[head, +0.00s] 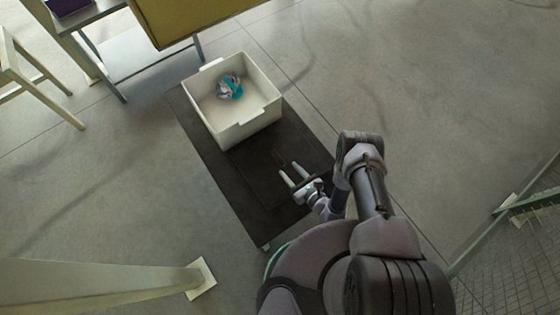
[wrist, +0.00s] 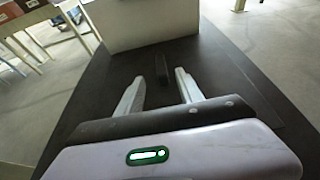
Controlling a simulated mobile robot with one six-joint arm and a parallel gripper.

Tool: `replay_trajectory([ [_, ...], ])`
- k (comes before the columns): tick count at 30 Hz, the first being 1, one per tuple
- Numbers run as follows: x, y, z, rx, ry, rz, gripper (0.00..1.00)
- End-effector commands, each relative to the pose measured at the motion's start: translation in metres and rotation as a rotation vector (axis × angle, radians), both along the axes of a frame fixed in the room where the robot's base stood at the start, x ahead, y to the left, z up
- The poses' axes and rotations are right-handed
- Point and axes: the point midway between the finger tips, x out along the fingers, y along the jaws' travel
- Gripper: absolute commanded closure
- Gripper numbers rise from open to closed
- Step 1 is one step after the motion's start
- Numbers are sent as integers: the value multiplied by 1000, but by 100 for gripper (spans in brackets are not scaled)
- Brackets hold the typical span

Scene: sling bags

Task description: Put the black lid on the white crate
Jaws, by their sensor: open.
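The white crate (head: 238,134) stands open on a dark table, with a crumpled white and teal item (head: 230,87) inside. Its near wall shows at the top of the wrist view (wrist: 150,25). The black lid (head: 264,172) lies flat on the table on the near side of the crate, hard to tell from the dark top. Its raised handle (wrist: 161,68) shows in the wrist view. My gripper (head: 290,170) is open and empty above the lid. In the wrist view its fingertips (wrist: 159,77) point toward the handle, which appears between and just beyond them.
The dark table (head: 205,128) has narrow bare strips beside the crate. A grey table (head: 120,45) and a yellow-brown surface (head: 190,18) stand beyond it. A pale post (head: 100,285) is at the lower left. Open floor (head: 420,90) lies to the right.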

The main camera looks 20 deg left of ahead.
Motion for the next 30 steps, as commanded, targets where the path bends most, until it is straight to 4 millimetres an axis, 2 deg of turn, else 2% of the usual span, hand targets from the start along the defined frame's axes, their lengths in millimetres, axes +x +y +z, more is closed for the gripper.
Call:
replay_trajectory([
  [1, 8, 10, -10, 1, -4, 5, 56],
  [8, 28, 32, -17, 1, -1, 2, 56],
  [15, 55, 63, -34, 1, 0, 2, 56],
  [23, 59, 67, -32, 1, 2, 0, 56],
  [30, 59, 67, -32, 1, 1, 1, 100],
])
